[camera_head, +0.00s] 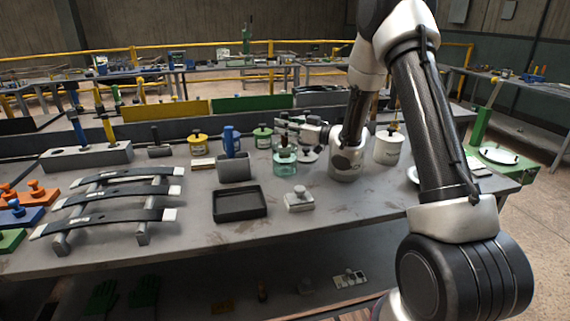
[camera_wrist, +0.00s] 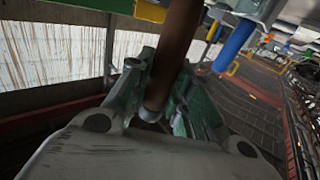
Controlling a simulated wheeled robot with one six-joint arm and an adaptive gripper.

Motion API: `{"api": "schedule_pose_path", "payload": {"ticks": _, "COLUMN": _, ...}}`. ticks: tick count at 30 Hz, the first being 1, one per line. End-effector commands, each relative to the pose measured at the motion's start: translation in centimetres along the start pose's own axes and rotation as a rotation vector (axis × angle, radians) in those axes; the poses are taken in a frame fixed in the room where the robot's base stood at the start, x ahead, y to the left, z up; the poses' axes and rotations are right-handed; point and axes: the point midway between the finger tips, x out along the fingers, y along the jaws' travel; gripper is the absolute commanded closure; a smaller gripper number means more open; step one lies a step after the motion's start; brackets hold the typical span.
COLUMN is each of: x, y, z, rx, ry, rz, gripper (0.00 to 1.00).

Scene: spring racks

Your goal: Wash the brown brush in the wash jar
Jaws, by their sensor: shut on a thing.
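The wash jar, a clear teal glass jar (camera_head: 285,164), stands on the grey bench in the head view. My gripper (camera_head: 287,126) reaches in from the right just above its mouth. It is shut on the brown brush, whose dark brown handle (camera_wrist: 178,45) runs up between the fingers in the wrist view. In the head view the handle (camera_head: 284,138) stands roughly upright over the jar. The brush's lower end is hidden, so I cannot tell how deep it sits.
A grey holder with a blue-handled tool (camera_head: 236,167) stands left of the jar, and a black tray (camera_head: 239,204) lies in front. A small white block with a knob (camera_head: 299,199) is nearby. Yellow-lidded (camera_head: 198,145) and white (camera_head: 387,150) pots stand close. Curved racks (camera_head: 115,195) fill the left.

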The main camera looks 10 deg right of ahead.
Motion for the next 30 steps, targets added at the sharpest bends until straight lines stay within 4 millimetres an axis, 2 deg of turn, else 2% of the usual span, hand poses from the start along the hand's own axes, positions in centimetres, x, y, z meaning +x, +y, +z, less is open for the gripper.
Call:
{"api": "schedule_pose_path", "payload": {"ticks": 18, "x": 0.0, "y": 0.0, "z": -5.4, "rx": -0.001, "ry": 0.001, "rz": 0.0, "gripper": 1.0}}
{"api": "schedule_pose_path", "payload": {"ticks": 30, "x": 0.0, "y": 0.0, "z": -6.0, "rx": 0.001, "ry": 0.001, "rz": 0.0, "gripper": 1.0}}
